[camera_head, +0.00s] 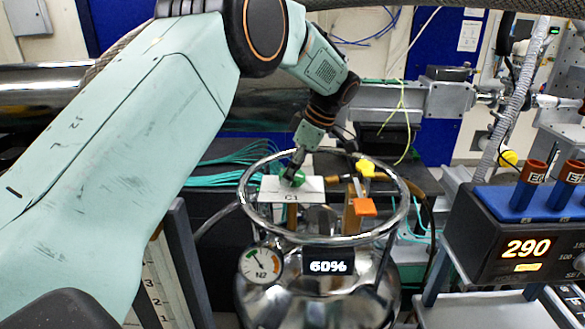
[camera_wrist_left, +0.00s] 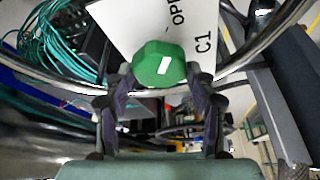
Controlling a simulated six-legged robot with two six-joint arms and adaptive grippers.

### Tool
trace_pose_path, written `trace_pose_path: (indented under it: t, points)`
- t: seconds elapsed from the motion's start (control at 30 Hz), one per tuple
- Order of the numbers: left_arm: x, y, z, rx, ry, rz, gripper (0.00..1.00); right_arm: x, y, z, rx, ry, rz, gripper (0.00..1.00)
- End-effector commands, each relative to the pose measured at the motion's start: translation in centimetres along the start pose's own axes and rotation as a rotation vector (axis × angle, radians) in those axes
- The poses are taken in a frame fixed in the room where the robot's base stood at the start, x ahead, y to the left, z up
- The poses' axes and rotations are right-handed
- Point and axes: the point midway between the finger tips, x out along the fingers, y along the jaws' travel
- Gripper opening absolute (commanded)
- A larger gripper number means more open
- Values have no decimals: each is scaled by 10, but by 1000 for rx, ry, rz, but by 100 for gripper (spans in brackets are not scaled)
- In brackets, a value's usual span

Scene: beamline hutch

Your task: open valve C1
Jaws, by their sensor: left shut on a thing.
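The valve C1 knob is a green faceted handle (camera_wrist_left: 158,66) with a white mark, in front of a white label plate (camera_wrist_left: 203,30) reading C1 and part of "OPEN". In the head view the green knob (camera_head: 294,177) shows just behind the C1 plate (camera_head: 300,190), inside the steel ring on top of a dewar. My left gripper (camera_head: 296,168) reaches down to the knob from above. In the left wrist view its two fingers (camera_wrist_left: 160,82) sit on either side of the knob and are shut on it. My right gripper is not in view.
The steel ring (camera_head: 250,222) surrounds the valves. A yellow handle (camera_head: 367,168) and an orange handle (camera_head: 364,207) stand right of the knob. The dewar has an N2 gauge (camera_head: 261,264) and a 60% display (camera_head: 328,267). A controller reading 290 (camera_head: 527,247) stands at right.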

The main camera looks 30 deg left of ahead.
Motion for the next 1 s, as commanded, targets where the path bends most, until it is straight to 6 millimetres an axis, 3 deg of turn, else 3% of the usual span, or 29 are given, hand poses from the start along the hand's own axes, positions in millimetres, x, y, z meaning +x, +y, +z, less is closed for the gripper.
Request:
trace_pose_path:
  t: [0.23, 0.27, 0.5, 0.83, 1.0]
  points:
    - [-1, 0, 2, 0, -5, 3, 25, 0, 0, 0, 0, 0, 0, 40]
    - [-1, 0, 2, 0, -5, 3, 59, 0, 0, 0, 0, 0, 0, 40]
    - [-1, 0, 1, 0, -3, 3, 79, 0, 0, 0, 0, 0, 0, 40]
    - [-2, 1, 0, 0, -2, 3, 79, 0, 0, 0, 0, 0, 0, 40]
    - [-21, 1, 0, 0, -1, 7, 79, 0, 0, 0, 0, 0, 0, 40]
